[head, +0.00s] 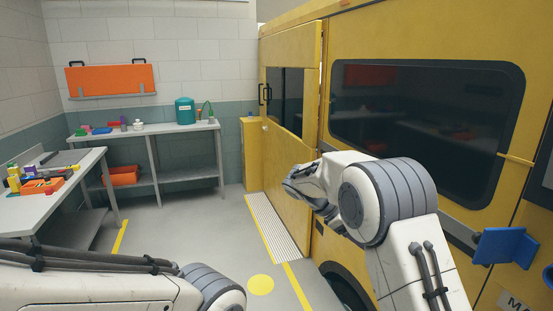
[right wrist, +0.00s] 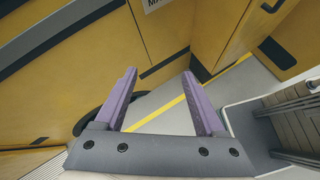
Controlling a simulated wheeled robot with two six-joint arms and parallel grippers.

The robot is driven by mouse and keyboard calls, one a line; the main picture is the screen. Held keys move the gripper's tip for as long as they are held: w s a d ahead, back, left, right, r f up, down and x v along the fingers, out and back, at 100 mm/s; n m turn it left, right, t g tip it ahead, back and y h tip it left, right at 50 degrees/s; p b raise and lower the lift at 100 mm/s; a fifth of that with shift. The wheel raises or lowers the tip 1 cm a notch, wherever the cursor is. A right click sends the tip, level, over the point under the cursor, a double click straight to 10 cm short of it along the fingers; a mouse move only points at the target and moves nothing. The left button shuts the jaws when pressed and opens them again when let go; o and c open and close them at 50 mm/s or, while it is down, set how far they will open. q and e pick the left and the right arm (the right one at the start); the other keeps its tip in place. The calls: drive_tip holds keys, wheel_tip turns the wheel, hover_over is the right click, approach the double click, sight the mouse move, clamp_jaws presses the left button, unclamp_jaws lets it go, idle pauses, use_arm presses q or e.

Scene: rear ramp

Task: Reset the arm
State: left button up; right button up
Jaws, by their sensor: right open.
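My right arm (head: 385,205) comes up from the bottom right of the head view, bent, with its far part in front of the yellow vehicle's side. My right gripper shows in the right wrist view (right wrist: 160,72) with two purple fingers spread apart and nothing between them. In the head view I cannot make out its fingers. My left arm (head: 100,285) lies across the bottom left of the head view. My left gripper is not in view.
The yellow vehicle (head: 425,75) with dark windows stands close on the right. A ribbed ramp strip (head: 272,226) lies beside it. A workbench (head: 40,205) with several small items stands left, and another bench (head: 150,131) at the back. The middle floor is clear.

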drive_tip(key=s+a+f+m+y, duration=0.1)
drive_tip(key=s+a+m+y, duration=0.1)
drive_tip(key=s+a, duration=0.4)
drive_tip(key=s+a+f+m+y, duration=0.2)
drive_tip(key=s+a+y, duration=0.3)
drive_tip(key=s, duration=1)
drive_tip(key=s+a+f+m+t+y, duration=0.1)
drive_tip(key=s+a+m+y, duration=0.1)
drive_tip(key=s+a+y, duration=0.2)
drive_tip(key=s+a, duration=0.3)
drive_tip(key=s, duration=0.4)
drive_tip(key=shift+s+a+f, duration=0.15)
drive_tip(key=shift+s+a, duration=0.1)
drive_tip(key=shift+s, duration=0.1)
